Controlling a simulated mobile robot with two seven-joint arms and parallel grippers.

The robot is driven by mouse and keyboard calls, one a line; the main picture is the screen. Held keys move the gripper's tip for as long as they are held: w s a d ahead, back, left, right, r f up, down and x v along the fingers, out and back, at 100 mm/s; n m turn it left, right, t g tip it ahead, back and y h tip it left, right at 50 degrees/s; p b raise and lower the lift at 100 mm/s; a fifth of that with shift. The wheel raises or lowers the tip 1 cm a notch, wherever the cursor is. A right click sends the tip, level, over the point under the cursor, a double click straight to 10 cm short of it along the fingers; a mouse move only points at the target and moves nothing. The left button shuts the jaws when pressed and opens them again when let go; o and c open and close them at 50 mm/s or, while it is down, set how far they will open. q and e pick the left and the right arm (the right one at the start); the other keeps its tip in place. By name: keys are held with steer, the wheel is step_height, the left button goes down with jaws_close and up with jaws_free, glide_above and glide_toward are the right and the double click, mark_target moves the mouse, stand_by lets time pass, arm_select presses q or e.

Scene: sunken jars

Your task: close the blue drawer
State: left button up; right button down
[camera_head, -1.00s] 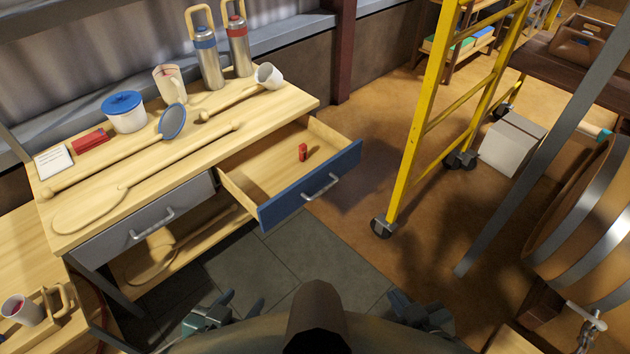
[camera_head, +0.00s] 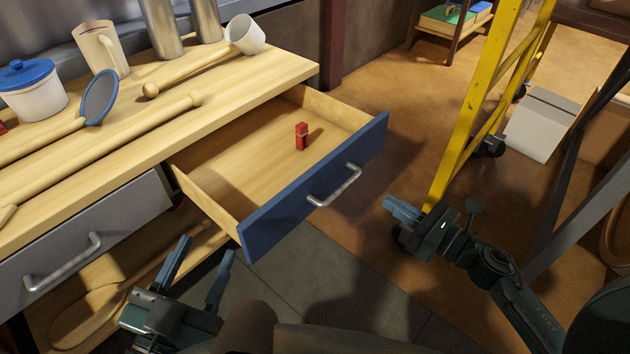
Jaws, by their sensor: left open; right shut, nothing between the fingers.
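The blue drawer (camera_head: 285,212) is pulled out from the right part of the wooden workbench, with a silver bar handle (camera_head: 334,185) on its front. A small red object (camera_head: 301,136) stands inside it. My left gripper (camera_head: 200,268) is open and empty, in front of the bench, left of and below the drawer's near corner. My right gripper (camera_head: 388,208) is shut and empty, to the right of the blue front and apart from it, its fingers pointing left.
A closed grey drawer (camera_head: 125,222) is left of the blue one. A yellow ladder frame (camera_head: 482,95) stands close behind my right gripper.

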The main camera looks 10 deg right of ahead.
steer(key=f+n, duration=0.1)
arm_select(q)
steer(key=shift+w+f+b, duration=0.15)
steer(key=shift+w+b, duration=0.05)
steer(key=shift+b, duration=0.3)
arm_select(e)
glide_toward(326, 166)
steer(key=shift+g, duration=0.3)
steer(key=x, duration=0.6)
steer(key=shift+w+a+r, duration=0.1)
steer(key=shift+w, duration=0.3)
arm_select(q)
steer(key=shift+h, duration=0.3)
